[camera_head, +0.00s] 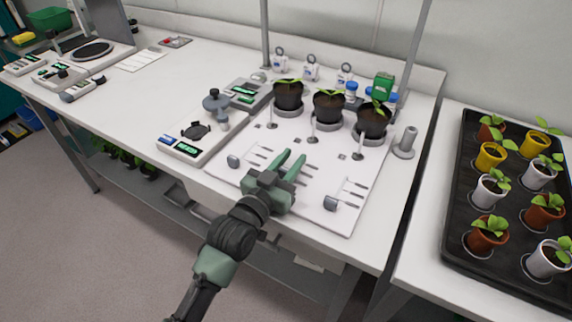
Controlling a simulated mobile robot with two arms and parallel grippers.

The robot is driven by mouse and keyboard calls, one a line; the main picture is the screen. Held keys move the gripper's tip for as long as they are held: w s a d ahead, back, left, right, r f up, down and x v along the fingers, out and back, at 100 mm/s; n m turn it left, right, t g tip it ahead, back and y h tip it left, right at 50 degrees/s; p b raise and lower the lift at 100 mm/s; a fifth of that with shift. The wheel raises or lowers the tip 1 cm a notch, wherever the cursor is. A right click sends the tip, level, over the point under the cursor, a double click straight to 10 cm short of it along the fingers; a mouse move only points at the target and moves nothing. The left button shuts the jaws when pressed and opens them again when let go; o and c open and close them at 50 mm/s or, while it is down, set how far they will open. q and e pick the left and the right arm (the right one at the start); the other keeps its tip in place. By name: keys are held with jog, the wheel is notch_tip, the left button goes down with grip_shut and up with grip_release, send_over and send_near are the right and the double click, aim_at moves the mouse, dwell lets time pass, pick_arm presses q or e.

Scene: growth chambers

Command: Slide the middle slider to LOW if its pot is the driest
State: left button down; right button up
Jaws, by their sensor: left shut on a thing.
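Three dark pots with green seedlings stand in a row on grey saucers at the back of a white slider board (225,178): the left pot (288,97), middle pot (328,107) and right pot (372,124). Three slider tracks lie at the board's front. The left slider knob (233,160) and right slider knob (331,202) show at the near ends of their tracks. My left gripper (293,156) is over the middle track, shut on the middle slider's knob, which its fingers hide. Track labels and soil moisture are too small to read. My right gripper is not in view.
Left of the board stand a grey instrument (216,104) and a meter with green displays (247,93). Three white looped devices (312,68) stand behind the pots. A grey cylinder (405,142) is at right. A black tray (458,215) of potted seedlings fills the right bench.

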aim_at(283, 172)
pick_arm(q)
jog(key=shift+w, duration=0.2)
jog(key=shift+s, duration=0.1)
jog(key=c, duration=1.1)
grip_release()
jog(key=v, duration=0.7)
jog(key=shift+s+a, duration=0.15)
jog(key=shift+s, duration=0.2)
